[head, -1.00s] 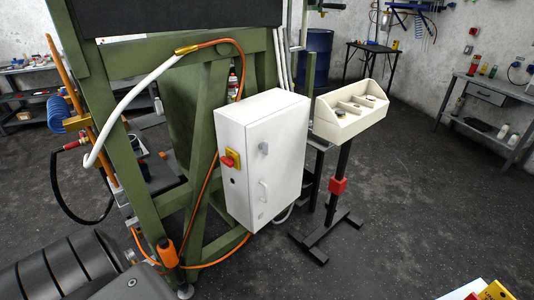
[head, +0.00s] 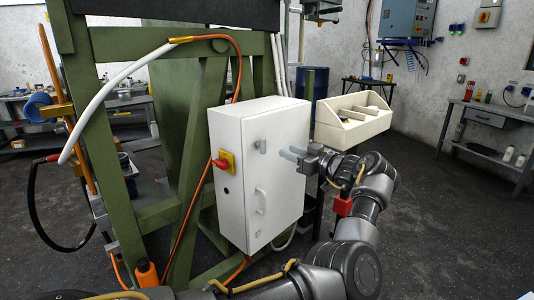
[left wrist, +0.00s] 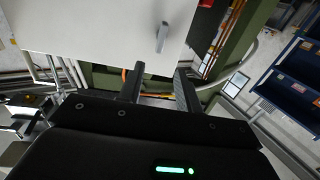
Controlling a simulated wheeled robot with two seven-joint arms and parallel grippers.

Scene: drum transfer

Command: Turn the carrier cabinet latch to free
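The white carrier cabinet (head: 235,135) hangs on the green frame, its door closed. On the door are a small grey latch (head: 260,146) near the top and a pale pull handle (head: 261,200) lower down. My left gripper (head: 290,152) is to the right of the latch, its two fingers pointing at the door, apart and empty. In the left wrist view the fingers (left wrist: 160,82) are parted with nothing between them. A grey lever-like part, seemingly the latch (left wrist: 162,37), shows on the white door (left wrist: 90,25) beyond them. My right gripper is not in view.
A red knob on a yellow plate (head: 225,162) is on the cabinet's side. The green frame (head: 180,140) with orange and white hoses stands left. A cream tray (head: 350,125) on a stand is right, behind my arm.

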